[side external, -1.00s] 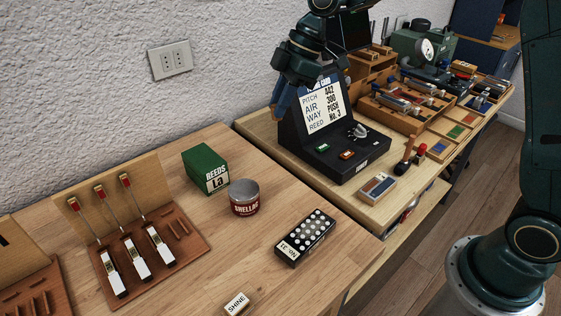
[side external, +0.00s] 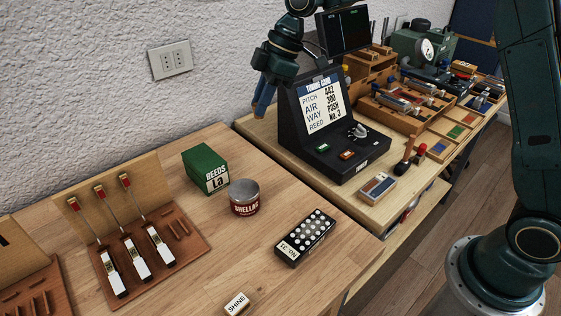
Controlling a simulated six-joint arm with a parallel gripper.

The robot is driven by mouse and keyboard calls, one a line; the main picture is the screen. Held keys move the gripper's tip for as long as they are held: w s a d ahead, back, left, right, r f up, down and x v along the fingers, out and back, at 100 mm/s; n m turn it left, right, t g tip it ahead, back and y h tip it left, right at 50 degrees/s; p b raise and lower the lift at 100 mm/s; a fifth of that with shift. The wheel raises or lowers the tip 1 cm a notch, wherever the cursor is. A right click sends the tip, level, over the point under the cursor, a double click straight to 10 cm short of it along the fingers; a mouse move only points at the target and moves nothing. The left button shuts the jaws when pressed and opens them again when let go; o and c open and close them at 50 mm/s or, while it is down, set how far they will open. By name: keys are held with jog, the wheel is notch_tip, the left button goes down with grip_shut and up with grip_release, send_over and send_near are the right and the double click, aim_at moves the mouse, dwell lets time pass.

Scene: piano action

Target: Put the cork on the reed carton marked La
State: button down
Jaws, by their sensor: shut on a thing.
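The reed carton marked La (side external: 205,168) is a green box with a white label, standing upright on the wooden bench left of the shellac tin. Its top is bare. My gripper (side external: 262,103) points down above the bench's back edge, up and to the right of the carton and left of the dark console. Its fingers are shut on a small brownish thing, which I take to be the cork. The fingers mostly hide it. No other cork shows on the bench.
A shellac tin (side external: 244,197) stands close to the carton's right. The tall console (side external: 325,130) is beside my gripper. Bench between carton and console is clear.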

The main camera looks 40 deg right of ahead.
jog(key=m, duration=0.1)
send_over(198, 158)
jog(key=s+d, duration=0.2)
jog(key=d, duration=0.1)
notch_tip(198, 158, down, 3)
jog(key=shift+w+a+f, duration=0.35)
jog(key=shift+w+a, duration=0.25)
jog(key=shift+a, duration=0.05)
jog(key=shift+f, duration=0.1)
jog(key=shift+f, duration=3.9)
jog(key=shift+f, duration=0.2)
jog(key=c, duration=1.3)
grip_release()
jog(key=shift+r, duration=0.15)
